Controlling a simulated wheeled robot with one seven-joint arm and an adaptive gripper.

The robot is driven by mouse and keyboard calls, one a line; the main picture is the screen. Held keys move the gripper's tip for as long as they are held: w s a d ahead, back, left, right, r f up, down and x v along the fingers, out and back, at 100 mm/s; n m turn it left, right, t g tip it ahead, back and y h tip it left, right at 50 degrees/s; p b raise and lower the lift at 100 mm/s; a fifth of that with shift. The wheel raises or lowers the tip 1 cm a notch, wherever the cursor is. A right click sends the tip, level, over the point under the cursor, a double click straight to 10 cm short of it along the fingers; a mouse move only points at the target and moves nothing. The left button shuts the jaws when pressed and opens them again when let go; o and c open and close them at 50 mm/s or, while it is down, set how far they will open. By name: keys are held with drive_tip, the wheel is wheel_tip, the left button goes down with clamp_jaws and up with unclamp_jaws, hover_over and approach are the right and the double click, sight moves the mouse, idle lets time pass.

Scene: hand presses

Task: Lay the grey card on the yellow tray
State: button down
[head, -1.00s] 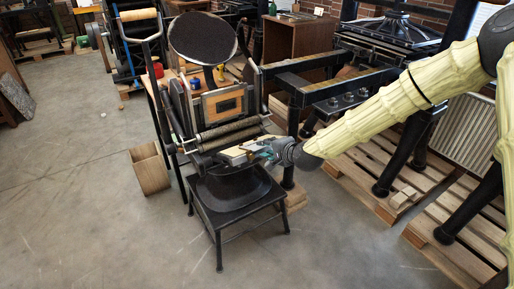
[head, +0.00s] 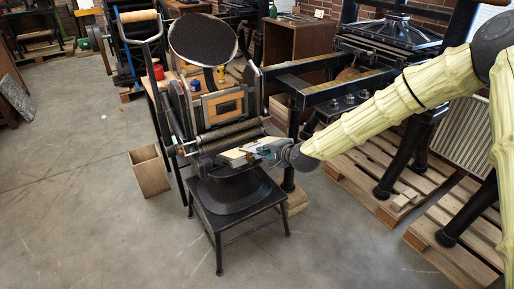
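My gripper (head: 266,150) is low over the front of the small hand press, above the black stool. Its fingers are small and seen from the side, so I cannot tell whether they are open or shut. A pale yellowish flat piece (head: 233,154), perhaps the yellow tray, shows just left of the fingertips, below the rollers. I cannot make out the grey card for certain; it may be hidden at the fingers.
The press (head: 218,105) has a round dark disc (head: 203,38) on top and rollers (head: 232,136) in front. A black stool (head: 238,205) stands below. A wooden bin (head: 149,172) is at left. Pallets (head: 370,175) lie at right. The floor in front is clear.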

drive_tip(key=shift+s, duration=0.1)
drive_tip(key=shift+p+v, duration=0.6)
drive_tip(key=shift+v, duration=0.9)
drive_tip(key=shift+s+d+r+p, duration=0.25)
drive_tip(key=shift+s+r+p, duration=0.15)
drive_tip(key=shift+r, duration=0.35)
drive_tip(key=shift+s+d+r+p, duration=0.25)
drive_tip(key=shift+r+p, duration=0.25)
drive_tip(key=shift+r, duration=0.2)
drive_tip(key=shift+s+d+r+p, duration=0.35)
drive_tip(key=shift+r+p, duration=0.1)
drive_tip(key=shift+r, duration=0.3)
